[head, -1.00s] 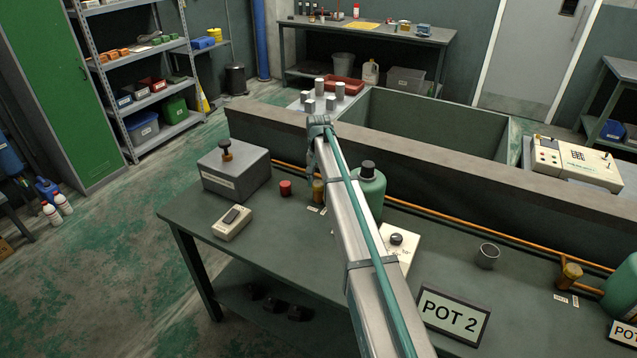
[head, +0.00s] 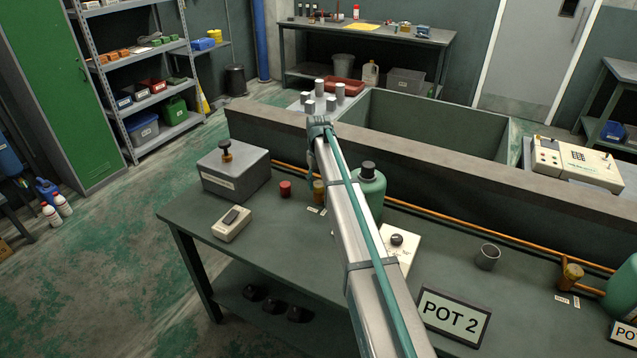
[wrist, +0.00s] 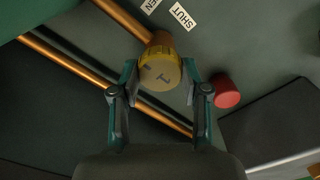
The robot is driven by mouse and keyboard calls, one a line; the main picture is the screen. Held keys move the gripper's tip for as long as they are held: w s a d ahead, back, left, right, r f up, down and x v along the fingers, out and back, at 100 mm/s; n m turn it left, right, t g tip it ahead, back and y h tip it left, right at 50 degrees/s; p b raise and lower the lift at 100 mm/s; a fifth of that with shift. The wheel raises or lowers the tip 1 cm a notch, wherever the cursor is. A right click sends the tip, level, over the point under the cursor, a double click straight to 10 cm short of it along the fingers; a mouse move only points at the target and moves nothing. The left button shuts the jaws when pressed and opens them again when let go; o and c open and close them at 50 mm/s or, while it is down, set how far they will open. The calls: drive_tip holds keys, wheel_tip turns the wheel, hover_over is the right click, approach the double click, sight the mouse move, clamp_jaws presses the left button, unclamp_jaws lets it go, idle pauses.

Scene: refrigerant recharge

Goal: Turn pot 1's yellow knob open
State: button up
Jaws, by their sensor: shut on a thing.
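The yellow knob (wrist: 160,73) sits between the fingers of my gripper (wrist: 159,75) in the wrist view, and the gripper is shut on it. A dark mark shows on the knob's top face. Labels reading SHUT (wrist: 182,17) and one ending in EN (wrist: 150,5), cut off by the frame edge, lie beside it. In the head view the knob (head: 318,190) shows partly beside my arm, left of a teal pot (head: 371,190). No pot 1 sign is visible.
A red cap (wrist: 227,91) stands close to the right finger. Copper pipes (wrist: 75,75) run beside the knob. A grey box (head: 235,173), a handheld device (head: 232,223) and a POT 2 sign (head: 454,317) are on the bench.

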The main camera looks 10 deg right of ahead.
sight(318, 184)
drive_tip(key=o, duration=1.1)
drive_tip(key=shift+o, duration=0.2)
drive_tip(key=shift+r, duration=0.1)
wheel_tip(318, 184, up, 12)
drive_tip(key=shift+a, duration=0.1)
